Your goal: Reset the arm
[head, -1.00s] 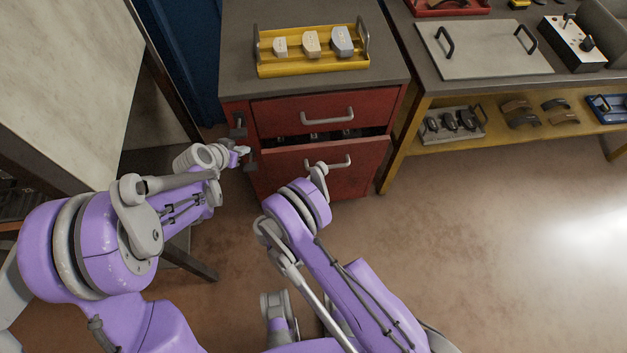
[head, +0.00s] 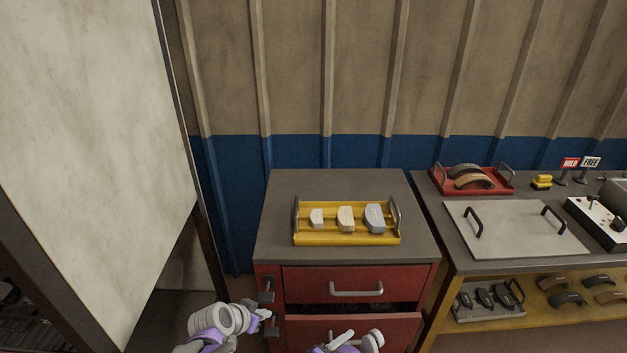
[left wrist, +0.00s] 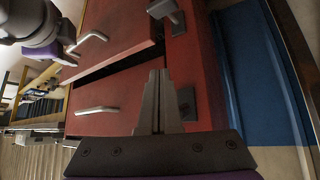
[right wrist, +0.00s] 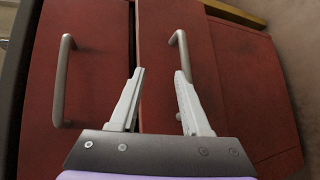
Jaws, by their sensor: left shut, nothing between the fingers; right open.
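My left gripper (left wrist: 160,75) is shut and empty in the left wrist view, in front of the red cabinet's side edge, near a dark latch block (left wrist: 187,103). In the head view the left gripper (head: 264,314) is low at the cabinet's left front edge. My right gripper (right wrist: 159,72) is open and empty in the right wrist view, facing the red drawer fronts. A grey drawer handle (right wrist: 180,55) is beyond its right finger, not between the fingers. In the head view the right gripper (head: 343,338) is low in front of the lower drawer (head: 400,330).
The lower drawer stands slightly out, with a dark gap above it. A yellow tray (head: 300,238) with three blocks sits on the cabinet top. A workbench (head: 440,240) stands to the right, and a large pale panel (head: 95,130) is at the left.

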